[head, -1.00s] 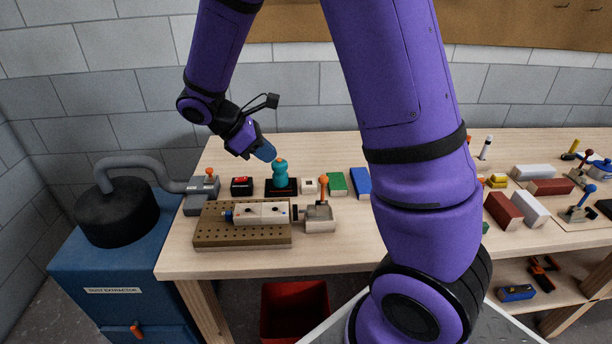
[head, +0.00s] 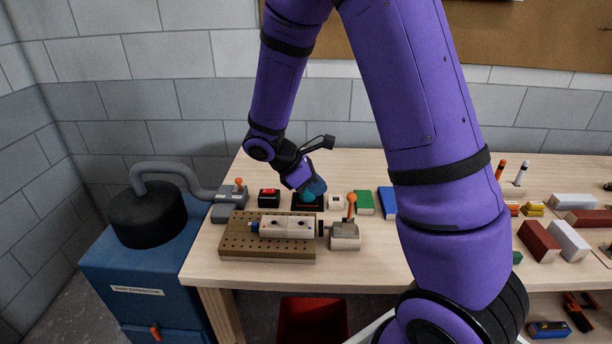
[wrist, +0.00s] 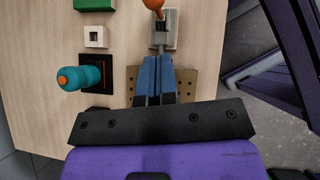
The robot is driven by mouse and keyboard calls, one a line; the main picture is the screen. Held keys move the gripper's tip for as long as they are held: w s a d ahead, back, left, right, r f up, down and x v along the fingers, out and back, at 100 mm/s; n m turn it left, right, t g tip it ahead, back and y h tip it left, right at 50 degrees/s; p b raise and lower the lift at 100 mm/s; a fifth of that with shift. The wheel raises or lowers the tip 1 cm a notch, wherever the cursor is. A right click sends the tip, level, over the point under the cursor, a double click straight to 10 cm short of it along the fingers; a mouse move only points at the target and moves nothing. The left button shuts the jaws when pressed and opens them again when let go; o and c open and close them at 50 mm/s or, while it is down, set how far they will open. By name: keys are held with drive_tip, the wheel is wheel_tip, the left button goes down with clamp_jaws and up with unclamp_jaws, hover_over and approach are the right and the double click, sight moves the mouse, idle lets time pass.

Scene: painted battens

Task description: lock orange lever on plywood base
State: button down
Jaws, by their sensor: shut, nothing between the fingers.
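An orange-knobbed lever (head: 351,205) stands upright on a small pale block (head: 345,242) at the right end of the perforated board (head: 265,252). In the wrist view its orange knob (wrist: 153,4) is at the top edge, partly cut off, and the block (wrist: 165,28) is just beyond my fingertips. My gripper (head: 319,187) is shut and empty, its blue fingers together. It hangs in front of the teal orange-topped object, partly hiding it, and left of the lever. In the wrist view my fingers (wrist: 157,58) point toward the block, apart from the knob. Contact with the block cannot be told.
A second orange lever (head: 239,185) is on a grey fitting at the left. A pale wooden piece (head: 287,227) lies on the board. The teal object (wrist: 80,77) stands on a black pad. A small white box (head: 336,202) and a green block (head: 364,202) are behind.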

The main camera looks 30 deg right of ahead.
sight(350, 210)
drive_tip(key=shift+s+d+f, duration=0.35)
drive_tip(key=shift+d+f, duration=0.05)
drive_tip(key=shift+d, duration=0.45)
drive_tip(key=shift+s+d+f, duration=0.35)
drive_tip(key=shift+d+f, duration=0.1)
drive_tip(key=shift+d, duration=0.35)
drive_tip(key=shift+s+d+f, duration=0.35)
drive_tip(key=shift+d+f, duration=0.05)
drive_tip(key=shift+d, duration=0.45)
drive_tip(key=shift+d, duration=0.15)
